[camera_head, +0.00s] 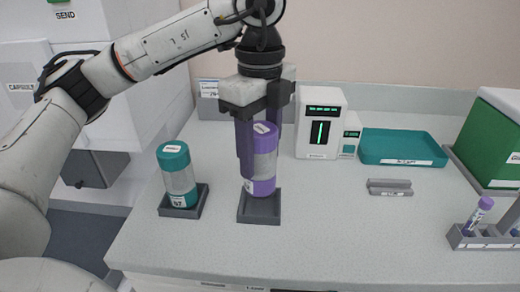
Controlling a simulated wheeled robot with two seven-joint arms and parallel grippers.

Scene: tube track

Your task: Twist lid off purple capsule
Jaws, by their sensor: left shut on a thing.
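The purple capsule (263,168) stands upright in a dark square holder (259,212) on the bench. It has a purple lid, a clear middle and a purple base with a label. My left gripper (258,150) points straight down over it, with its fingers on either side of the upper capsule. It is shut on the capsule at the lid and upper body; the near finger hides the capsule's left side. The lid appears seated on the body. My right gripper is out of view.
A teal capsule (178,178) stands in another holder to the left. A white device (320,125), a teal tray (402,148) and a green box (492,140) are behind and right. A tube rack (480,238) holds a purple-capped tube. The front middle bench is clear.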

